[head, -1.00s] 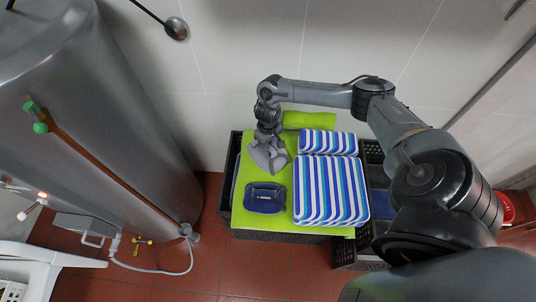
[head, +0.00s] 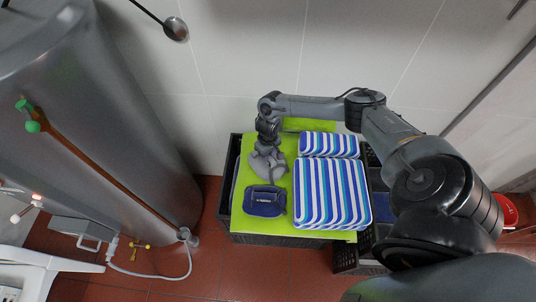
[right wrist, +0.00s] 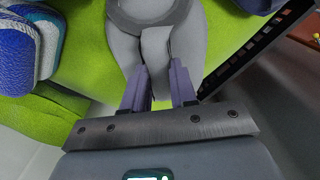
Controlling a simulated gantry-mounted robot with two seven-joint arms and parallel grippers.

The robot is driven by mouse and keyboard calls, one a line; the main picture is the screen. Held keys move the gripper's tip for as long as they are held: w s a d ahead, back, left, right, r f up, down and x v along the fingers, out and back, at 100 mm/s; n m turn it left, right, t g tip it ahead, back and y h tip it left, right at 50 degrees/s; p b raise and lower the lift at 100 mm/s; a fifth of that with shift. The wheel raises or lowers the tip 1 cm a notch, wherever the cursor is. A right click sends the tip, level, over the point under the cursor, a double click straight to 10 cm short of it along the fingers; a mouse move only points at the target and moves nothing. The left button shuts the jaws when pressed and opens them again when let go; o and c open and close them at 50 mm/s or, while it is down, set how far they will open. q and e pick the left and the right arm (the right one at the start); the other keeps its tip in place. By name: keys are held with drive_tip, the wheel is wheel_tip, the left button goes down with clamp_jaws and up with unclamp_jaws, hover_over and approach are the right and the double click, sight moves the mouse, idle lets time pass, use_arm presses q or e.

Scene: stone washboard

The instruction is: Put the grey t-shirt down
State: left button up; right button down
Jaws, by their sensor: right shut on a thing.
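The grey t-shirt (head: 268,166) hangs bunched from my right gripper (head: 268,147), at the left part of the green surface. Its lower part appears to rest on the green cloth, behind a folded dark blue garment (head: 264,201). In the right wrist view the two purple-grey fingers of the right gripper (right wrist: 158,88) are shut on a fold of the grey t-shirt (right wrist: 150,50). The left gripper does not show in any view.
A bright green cloth (head: 262,229) covers a black crate (head: 224,190). Blue-and-white striped cushions (head: 331,190) stand to the right of the t-shirt. A second dark crate (head: 350,258) is at the right. A large grey metal tank (head: 105,110) stands at the left.

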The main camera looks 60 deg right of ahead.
drive_tip(key=shift+f, duration=0.1)
drive_tip(key=c, duration=0.9)
unclamp_jaws()
